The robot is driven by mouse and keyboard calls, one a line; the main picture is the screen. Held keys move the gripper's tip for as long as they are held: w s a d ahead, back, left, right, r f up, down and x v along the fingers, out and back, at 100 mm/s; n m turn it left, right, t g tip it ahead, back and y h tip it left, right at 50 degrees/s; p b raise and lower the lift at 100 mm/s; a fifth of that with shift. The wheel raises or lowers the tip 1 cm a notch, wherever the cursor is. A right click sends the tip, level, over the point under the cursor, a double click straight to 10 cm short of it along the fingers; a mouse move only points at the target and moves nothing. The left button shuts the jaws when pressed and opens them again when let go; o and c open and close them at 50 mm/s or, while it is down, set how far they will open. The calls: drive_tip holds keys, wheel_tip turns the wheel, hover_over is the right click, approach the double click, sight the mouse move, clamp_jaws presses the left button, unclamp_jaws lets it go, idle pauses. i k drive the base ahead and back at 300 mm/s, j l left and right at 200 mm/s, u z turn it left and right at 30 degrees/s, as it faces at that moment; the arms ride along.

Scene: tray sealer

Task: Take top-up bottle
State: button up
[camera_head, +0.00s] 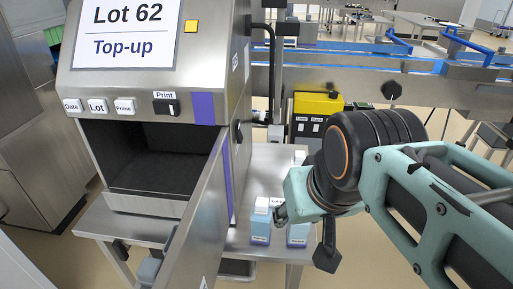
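A small light-blue bottle with a white cap (260,226) stands upright on the steel table beside the machine. A second light-blue bottle (297,236) stands to its right, its upper part hidden behind my gripper. A white cap (300,156) shows behind the wrist; the rest of that item is hidden. My gripper (304,236) is over the right side of the table, with its dark fingers spread apart. In the picture the second bottle lies between the fingers; I cannot tell whether they touch it. The labels are too small to read.
The steel machine (213,60) bears a "Lot 62 Top-up" sign (121,34). Its chamber (150,160) is open and looks empty. The open door (196,220) stands left of the bottles. A yellow-topped box (318,104) and a conveyor (430,85) are behind.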

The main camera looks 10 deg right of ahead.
sight(261, 223)
drive_tip(key=k+l+u, duration=0.35)
drive_tip(key=k, duration=0.35)
drive_tip(key=l+z, duration=0.1)
drive_tip(key=k+l+u, duration=0.1)
drive_tip(key=l+u, duration=0.15)
drive_tip(key=l, duration=0.2)
